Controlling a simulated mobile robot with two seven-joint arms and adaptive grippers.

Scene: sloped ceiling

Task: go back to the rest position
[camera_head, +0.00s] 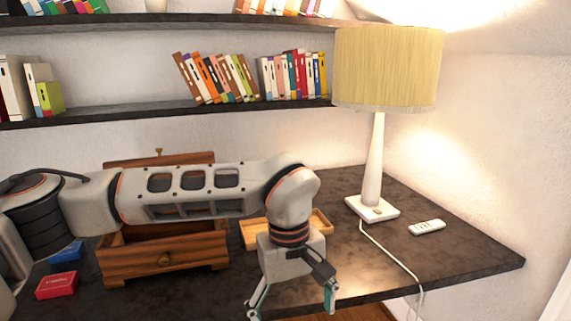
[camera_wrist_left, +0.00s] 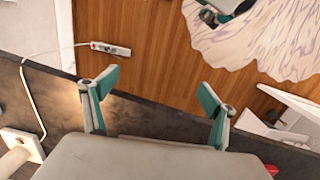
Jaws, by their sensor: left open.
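My left arm reaches in from the left across the dark desktop (camera_head: 440,249). My left gripper (camera_head: 293,301) points down by the desk's front edge, with its fingers apart and nothing between them. In the left wrist view the gripper (camera_wrist_left: 160,93) is also open and empty, with the desk edge and wooden floor beyond it. A teal and grey part that looks like my right gripper (camera_wrist_left: 226,12) shows at the top of the left wrist view, mostly cut off. Its jaws cannot be made out. It is not in the head view.
A small wooden tray (camera_head: 320,222) is partly hidden by my wrist. A lamp (camera_head: 372,165), a white remote (camera_head: 427,227), a red box (camera_head: 56,286) and a blue box (camera_head: 67,252) are on the desk.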

